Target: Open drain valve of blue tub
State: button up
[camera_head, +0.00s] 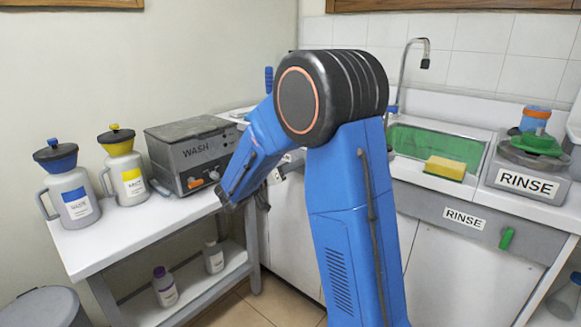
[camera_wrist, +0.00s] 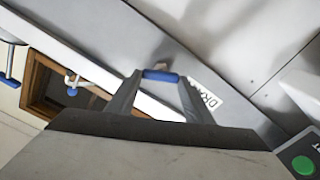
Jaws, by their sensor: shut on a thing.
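The drain valve's blue handle (camera_wrist: 161,77) shows in the wrist view on a grey panel, beside a partly hidden white label (camera_wrist: 209,97) whose visible letters begin "DR". My gripper (camera_wrist: 160,80) is shut on this blue handle, one finger on each side of it. In the head view my blue arm bends down and left in front of the counter and hides the handle and its panel. The blue tub itself cannot be made out in either view.
A grey WASH machine (camera_head: 191,151) and two labelled jugs stand on the left table (camera_head: 140,222). To the right are a green basin (camera_head: 437,143), a yellow sponge (camera_head: 445,168), a RINSE machine (camera_head: 527,181) and a green valve handle (camera_head: 507,238). A grey bin stands at lower left.

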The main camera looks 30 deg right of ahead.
jog(key=n, duration=1.2)
jog(key=shift+w+f+n, duration=0.15)
jog(key=shift+f+n, duration=0.15)
dwell(0.4)
jog(key=o, duration=1.1)
jog(key=shift+a, duration=0.1)
jog(key=shift+c, duration=0.2)
jog(key=v, duration=1.7)
jog(key=shift+a, duration=0.2)
